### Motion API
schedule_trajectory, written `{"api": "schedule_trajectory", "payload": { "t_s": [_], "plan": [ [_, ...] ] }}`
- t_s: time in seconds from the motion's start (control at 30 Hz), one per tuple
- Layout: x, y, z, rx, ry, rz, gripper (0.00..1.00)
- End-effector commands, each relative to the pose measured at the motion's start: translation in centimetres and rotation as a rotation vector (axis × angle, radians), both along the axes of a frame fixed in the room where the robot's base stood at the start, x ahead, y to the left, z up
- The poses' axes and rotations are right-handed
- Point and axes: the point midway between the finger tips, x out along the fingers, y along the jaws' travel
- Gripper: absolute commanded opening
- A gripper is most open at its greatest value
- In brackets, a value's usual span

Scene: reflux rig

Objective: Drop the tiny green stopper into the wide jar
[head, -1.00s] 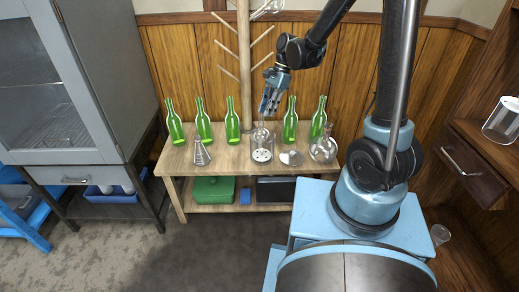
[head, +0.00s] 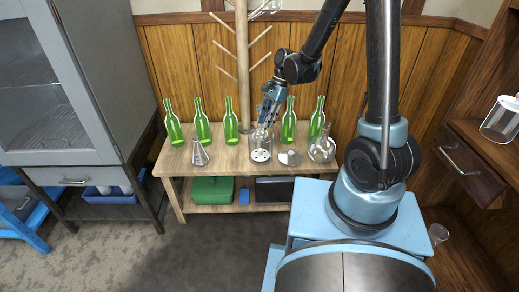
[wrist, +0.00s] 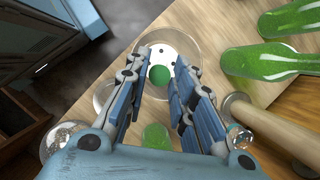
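The wide jar (head: 262,153) is clear glass, upright on the wooden table, with a white holed plate inside. In the wrist view the jar's white plate (wrist: 185,58) shows beyond my fingertips. The tiny green stopper (wrist: 159,75) shows as a round green shape between my two fingertips, in line with the jar's mouth. It appears to touch both fingers. In the head view the stopper is too small or hidden to make out.
Several green bottles (head: 202,122) stand along the table's back (head: 225,152). A conical flask (head: 199,155) is left of the jar; a small glass dish (head: 290,158) and a round flask (head: 321,148) are to its right. A wooden peg stand (head: 242,70) rises behind.

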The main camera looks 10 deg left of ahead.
Motion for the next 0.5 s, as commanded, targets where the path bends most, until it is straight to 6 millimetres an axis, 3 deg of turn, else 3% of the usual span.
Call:
{"api": "schedule_trajectory", "payload": {
  "t_s": [0.5],
  "plan": [
    [0.19, -0.12, 0.54, 0.000, 0.000, -0.001, 0.42]
  ]
}}
